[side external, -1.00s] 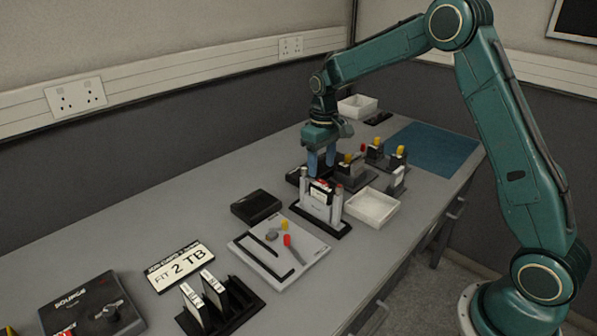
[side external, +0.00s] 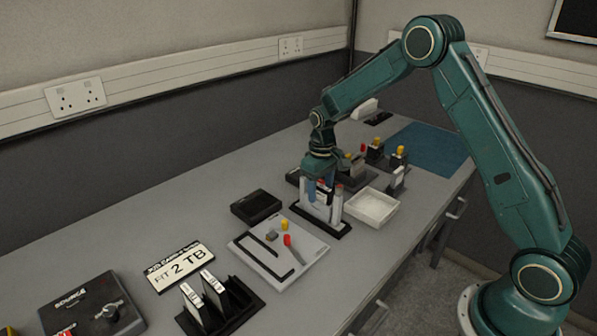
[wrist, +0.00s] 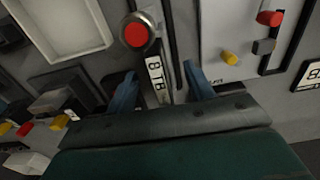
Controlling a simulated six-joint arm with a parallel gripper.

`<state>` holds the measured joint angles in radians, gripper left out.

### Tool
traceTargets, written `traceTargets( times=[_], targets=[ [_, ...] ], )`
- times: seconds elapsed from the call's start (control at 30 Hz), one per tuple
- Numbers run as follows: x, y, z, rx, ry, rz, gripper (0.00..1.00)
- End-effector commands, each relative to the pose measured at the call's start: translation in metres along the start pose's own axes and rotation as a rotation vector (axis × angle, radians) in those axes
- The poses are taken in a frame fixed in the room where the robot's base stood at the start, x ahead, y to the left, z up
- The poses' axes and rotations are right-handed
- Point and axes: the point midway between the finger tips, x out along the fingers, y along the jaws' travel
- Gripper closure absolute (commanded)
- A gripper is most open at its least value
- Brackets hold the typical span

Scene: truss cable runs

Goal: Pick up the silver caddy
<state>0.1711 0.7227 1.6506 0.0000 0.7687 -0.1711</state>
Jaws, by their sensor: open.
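A silver-grey upright unit, which I take to be the silver caddy (side external: 317,211), stands in a black base (side external: 330,229) at mid-bench in the side view. In the wrist view its top edge carries a white label (wrist: 155,78) reading 8 TB. My gripper (side external: 319,187) is open, pointing down at the top of this unit and partly hiding it. In the wrist view the two blue fingers of my gripper (wrist: 163,85) lie on either side of the label, with a gap to it. Whether they touch the unit is not clear.
A red-topped post (wrist: 136,34) stands close to the label. A white tray (side external: 372,207) sits to the right, a black box (side external: 256,206) to the left. A grey board (side external: 285,265) and a rack with two caddies (side external: 232,311) are nearer the camera. Several yellow-topped items stand behind.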

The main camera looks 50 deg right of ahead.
Motion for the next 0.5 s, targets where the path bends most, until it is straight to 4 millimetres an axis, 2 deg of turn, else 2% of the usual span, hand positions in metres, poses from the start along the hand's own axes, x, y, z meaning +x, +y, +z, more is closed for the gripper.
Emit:
traceTargets(
  times=[0.3, 0.5],
  targets=[
    [0.036, -0.001, 0.001, 0.000, -0.002, 0.000, 0.47],
    [0.043, -0.001, 0.001, 0.000, 0.000, 0.000, 0.47]
  ],
)
